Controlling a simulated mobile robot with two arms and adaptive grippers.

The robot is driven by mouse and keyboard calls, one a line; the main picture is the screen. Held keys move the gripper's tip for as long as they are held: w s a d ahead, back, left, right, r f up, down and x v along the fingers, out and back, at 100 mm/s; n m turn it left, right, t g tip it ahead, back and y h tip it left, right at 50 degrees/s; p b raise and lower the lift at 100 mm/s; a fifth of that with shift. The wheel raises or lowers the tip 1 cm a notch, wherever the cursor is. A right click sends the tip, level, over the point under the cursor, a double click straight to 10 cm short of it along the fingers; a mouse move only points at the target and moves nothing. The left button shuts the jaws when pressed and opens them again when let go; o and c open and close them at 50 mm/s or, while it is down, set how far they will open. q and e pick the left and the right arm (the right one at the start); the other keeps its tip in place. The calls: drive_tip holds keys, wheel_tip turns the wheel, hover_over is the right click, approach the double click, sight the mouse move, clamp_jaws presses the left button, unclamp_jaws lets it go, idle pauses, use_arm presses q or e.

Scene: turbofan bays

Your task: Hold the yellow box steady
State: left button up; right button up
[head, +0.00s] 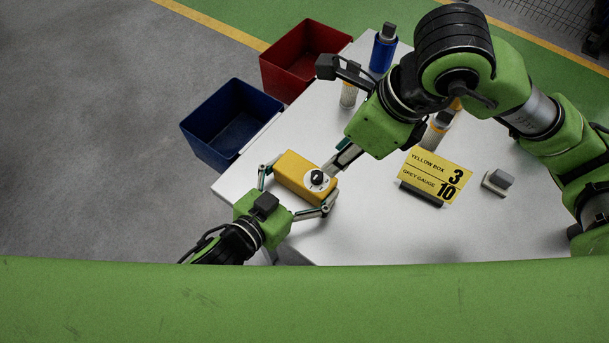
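The yellow box (296,173) lies on the near left part of the white table, with a black knob on a white dial (317,179) at its right end. My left gripper (298,186) comes from the lower left, with one finger at each end of the box, and looks shut on it. My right gripper (343,159) reaches down from the upper right, its fingertips close beside the box near the dial. Its fingers overlap in this view, so I cannot tell their opening or any contact. A yellow sign (435,176) reads "YELLOW BOX 3, GREY GAUGE 10".
A blue bin (205,125) and a red bin (284,67) stand along the table's left edge. A blue bottle (382,52) and pale canisters (348,96) stand at the back, partly behind my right arm. A small grey device (498,181) sits right of the sign. The front table (400,235) is clear.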

sight(318, 175)
use_arm(q)
drive_tip(key=c, duration=0.5)
use_arm(e)
drive_tip(key=shift+o, duration=0.9)
drive_tip(key=w+a+r+m+g+h, duration=0.2)
drive_tip(key=a+r+m+h, duration=0.1)
drive_tip(key=a+h, duration=0.1)
drive_tip(key=f, duration=1.2)
drive_tip(key=shift+d+f, duration=0.15)
drive_tip(key=shift+d, duration=0.1)
clamp_jaws()
